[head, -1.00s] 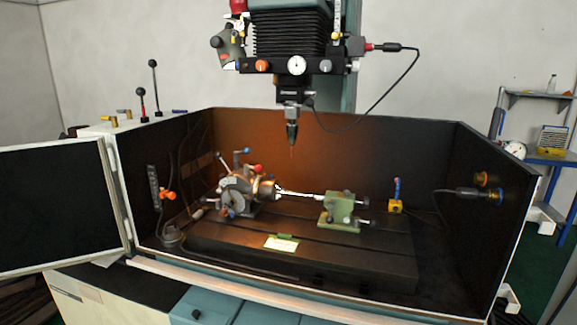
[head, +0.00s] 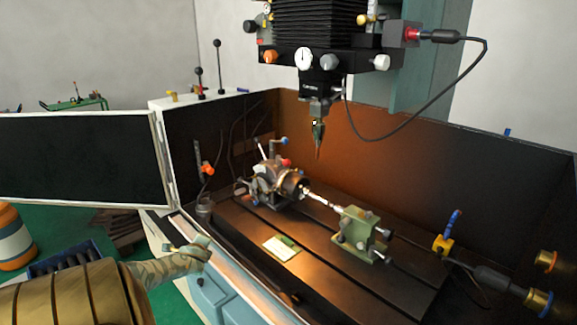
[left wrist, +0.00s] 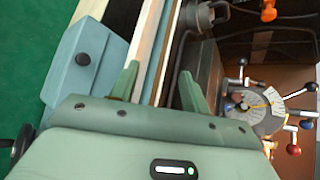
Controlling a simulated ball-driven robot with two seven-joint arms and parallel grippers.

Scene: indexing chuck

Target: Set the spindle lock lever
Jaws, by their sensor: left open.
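The indexing chuck (head: 275,185) sits at the left end of the machine bed, with several knobbed levers. In the left wrist view its graduated dial (left wrist: 262,110) shows at the right, with a black-knobbed lever (left wrist: 243,63), a red-knobbed lever (left wrist: 293,149) and a blue-knobbed lever (left wrist: 307,123). I cannot tell which is the spindle lock lever. My left gripper (head: 188,248) is at the front edge of the enclosure, apart from the chuck. In the left wrist view its two green fingers (left wrist: 160,88) are spread and empty. My right gripper is not in view.
The spindle head's tool (head: 318,135) hangs above the bed. A green tailstock (head: 355,238) stands right of the chuck, a thin bar between them. The open door (head: 85,158) is at the left; the enclosure's front rim (head: 232,268) runs beside my gripper.

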